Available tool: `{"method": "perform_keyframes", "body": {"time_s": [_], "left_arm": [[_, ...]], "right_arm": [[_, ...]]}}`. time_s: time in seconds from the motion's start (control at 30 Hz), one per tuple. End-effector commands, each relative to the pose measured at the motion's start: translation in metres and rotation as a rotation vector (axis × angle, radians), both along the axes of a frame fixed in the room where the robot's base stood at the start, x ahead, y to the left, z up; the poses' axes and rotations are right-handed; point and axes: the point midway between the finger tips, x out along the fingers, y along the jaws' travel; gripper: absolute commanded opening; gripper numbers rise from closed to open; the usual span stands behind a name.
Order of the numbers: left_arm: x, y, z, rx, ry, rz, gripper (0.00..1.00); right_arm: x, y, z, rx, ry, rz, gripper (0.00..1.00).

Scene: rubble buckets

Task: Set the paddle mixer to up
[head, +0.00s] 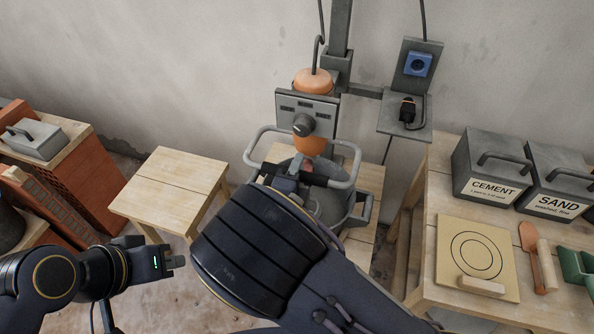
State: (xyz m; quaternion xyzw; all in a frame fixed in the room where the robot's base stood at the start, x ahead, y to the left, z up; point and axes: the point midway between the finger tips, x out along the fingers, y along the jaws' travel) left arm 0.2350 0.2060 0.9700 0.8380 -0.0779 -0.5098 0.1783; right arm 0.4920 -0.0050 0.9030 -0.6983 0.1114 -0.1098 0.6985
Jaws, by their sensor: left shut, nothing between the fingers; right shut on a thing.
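The paddle mixer (309,146) has an orange body and a grey tubular handle frame. It hangs upright on a dark stand against the wall, above a grey bucket (328,208). A grey panel (290,105) with a dark knob (303,124) is on the mixer's stand. My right gripper (298,180) is shut at the black crossbar of the mixer's handle, in front of the bucket; my own arm hides much of it. My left gripper (176,262) is shut and empty at the lower left, apart from the mixer.
A bare wooden stool (170,189) stands left of the mixer. A table at the right holds the cement box (490,179), the sand box (556,192), a board (450,262), and a trowel (530,250).

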Motion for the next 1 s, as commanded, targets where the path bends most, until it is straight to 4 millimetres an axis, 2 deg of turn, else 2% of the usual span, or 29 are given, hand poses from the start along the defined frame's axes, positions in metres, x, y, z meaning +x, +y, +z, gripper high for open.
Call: {"method": "perform_keyframes", "body": {"time_s": [0.03, 1.0], "left_arm": [[0.000, 0.000, 0.004, 0.000, 0.000, 0.000, 0.00], [0.000, 0.000, 0.067, 0.000, 0.000, 0.000, 0.00]], "right_arm": [[0.000, 0.000, 0.011, 0.004, -0.004, 0.000, 0.00], [0.001, -0.001, 0.195, 0.003, -0.007, -0.002, 0.00]]}}
